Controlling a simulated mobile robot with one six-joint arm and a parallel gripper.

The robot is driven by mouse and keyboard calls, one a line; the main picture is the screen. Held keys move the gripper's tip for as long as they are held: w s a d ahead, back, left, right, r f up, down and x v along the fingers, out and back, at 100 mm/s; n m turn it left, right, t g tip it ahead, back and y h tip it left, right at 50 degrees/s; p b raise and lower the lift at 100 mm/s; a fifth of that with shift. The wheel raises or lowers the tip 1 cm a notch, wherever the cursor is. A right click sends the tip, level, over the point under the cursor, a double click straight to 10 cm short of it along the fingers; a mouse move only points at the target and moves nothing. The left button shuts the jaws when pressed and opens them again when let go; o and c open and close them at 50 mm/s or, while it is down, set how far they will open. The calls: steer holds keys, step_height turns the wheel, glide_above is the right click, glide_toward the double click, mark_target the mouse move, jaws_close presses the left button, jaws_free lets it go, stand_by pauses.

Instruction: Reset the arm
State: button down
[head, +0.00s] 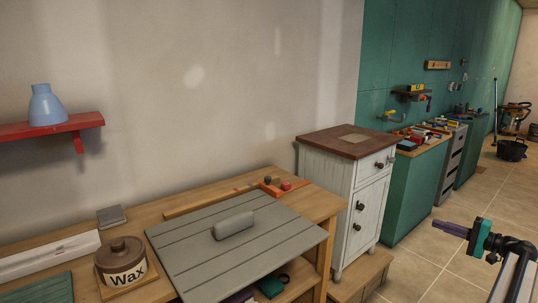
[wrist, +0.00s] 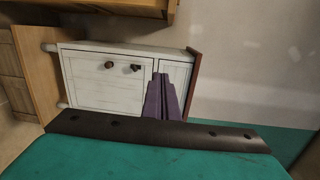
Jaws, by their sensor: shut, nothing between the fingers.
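My gripper (head: 436,224) shows at the lower right in the head view, at the end of my arm. Its purple fingers point left, toward the white cabinet (head: 349,198), and stand apart from it over the floor. In the wrist view the fingers (wrist: 160,78) are together with nothing between them. Behind them the white cabinet (wrist: 100,79) appears turned on its side, with dark round knobs on its doors. I cannot tell the exact gap between the fingers and the cabinet.
A wooden workbench (head: 180,212) at left holds a grey board (head: 190,262) and a wax jar (head: 122,262). A red shelf (head: 40,131) with a blue vase (head: 46,105) is on the wall. Green cabinets (head: 412,195) line the right wall. Tiled floor (head: 430,262) is clear around my gripper.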

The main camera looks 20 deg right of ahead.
steer(key=w+a+f+n+g+y+p, duration=0.1)
steer(key=w+a+f+g, duration=0.3)
steer(key=a+f, duration=0.6)
steer(key=w+a+f+g+y+p, duration=0.1)
steer(key=w+a+f, duration=0.5)
steer(key=a, duration=0.5)
steer(key=s+a+f+n+g+p, duration=0.1)
steer(key=s+a+f+g, duration=0.15)
steer(key=a+f, duration=0.8)
steer(key=s+a+f+n+g+p, duration=0.15)
steer(key=a+f+g, duration=0.4)
steer(key=a, duration=0.85)
steer(key=s+a+f+n+g+h, duration=0.2)
steer(key=s+a+f, duration=0.45)
steer(key=a, duration=0.25)
steer(key=s+a+f+n+g+h, duration=0.1)
steer(key=s+a+f+n+g, duration=0.15)
steer(key=s+a+f, duration=0.4)
steer(key=s+a+n+g+h+p, duration=0.1)
steer(key=s+a+n+g+h, duration=0.1)
steer(key=s, duration=0.7)
steer(key=s+a+n+g+h+p, duration=0.1)
steer(key=s+a+n+h+p, duration=0.1)
steer(key=s, duration=0.8)
steer(key=a+f+n+h, duration=0.1)
steer(key=a+h, duration=0.1)
steer(key=shift+s+a+n+g, duration=0.25)
steer(key=shift+a+n+g, duration=0.05)
steer(key=shift+g, duration=0.05)
